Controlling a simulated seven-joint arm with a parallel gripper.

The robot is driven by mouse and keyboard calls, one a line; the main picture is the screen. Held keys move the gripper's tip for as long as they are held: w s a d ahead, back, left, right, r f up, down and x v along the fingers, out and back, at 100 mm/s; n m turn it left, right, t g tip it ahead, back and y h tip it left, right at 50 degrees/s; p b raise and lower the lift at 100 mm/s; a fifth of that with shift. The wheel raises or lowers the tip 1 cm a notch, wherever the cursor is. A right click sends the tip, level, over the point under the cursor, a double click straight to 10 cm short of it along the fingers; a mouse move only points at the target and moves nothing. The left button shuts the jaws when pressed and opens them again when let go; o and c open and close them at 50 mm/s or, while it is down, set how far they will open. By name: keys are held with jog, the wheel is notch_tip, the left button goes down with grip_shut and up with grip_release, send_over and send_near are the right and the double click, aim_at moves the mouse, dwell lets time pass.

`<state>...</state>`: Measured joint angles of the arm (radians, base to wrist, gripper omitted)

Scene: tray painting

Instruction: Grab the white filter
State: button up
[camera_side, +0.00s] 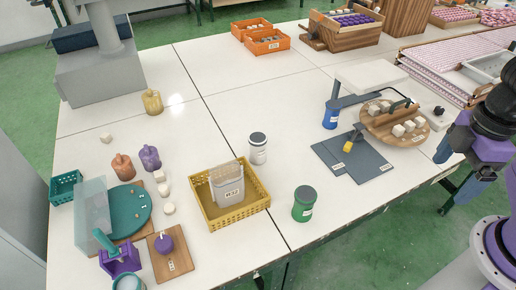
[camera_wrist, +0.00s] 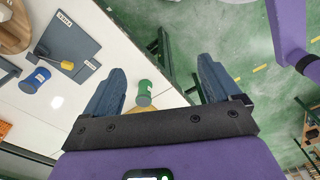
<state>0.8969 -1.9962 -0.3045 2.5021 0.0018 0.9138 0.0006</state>
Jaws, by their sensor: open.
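A white cylinder with a dark top, which looks like the white filter (camera_side: 258,152), stands upright on the white table, behind the yellow basket (camera_side: 244,207). It does not show in the wrist view. My gripper (camera_wrist: 162,66) is open, with nothing held between its two blue-grey fingers. In the side view my arm is at the right edge, beyond the table edge and far from the white filter. A similar green cylinder (camera_side: 304,205) stands near the front edge; it also shows in the wrist view (camera_wrist: 144,90). A blue cylinder (camera_side: 331,117) stands further back.
The yellow basket holds a grey labelled container (camera_side: 229,190). Dark panels (camera_side: 360,163) and a round wooden board (camera_side: 375,124) with pale blocks lie at right. Orange bins (camera_side: 266,44) stand at the back. Bare table surrounds the white cylinder except at the basket side.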

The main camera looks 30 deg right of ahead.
notch_tip(320, 180, up, 5)
jog(key=w+a+m+t+y, duration=0.1)
jog(key=w+a+y, duration=0.3)
jog(key=w+a, duration=0.55)
jog(key=m+t+h, duration=0.1)
jog(key=m+t, duration=0.8)
jog(key=t, duration=0.3)
send_over(264, 145)
jog(key=s, duration=0.3)
jog(key=f, duration=2.6)
jog(key=shift+w+d+f, duration=0.1)
jog(key=shift+w+d, duration=0.15)
jog(key=shift+w, duration=0.1)
jog(key=shift+x, duration=3.75)
jog(key=shift+f, duration=0.1)
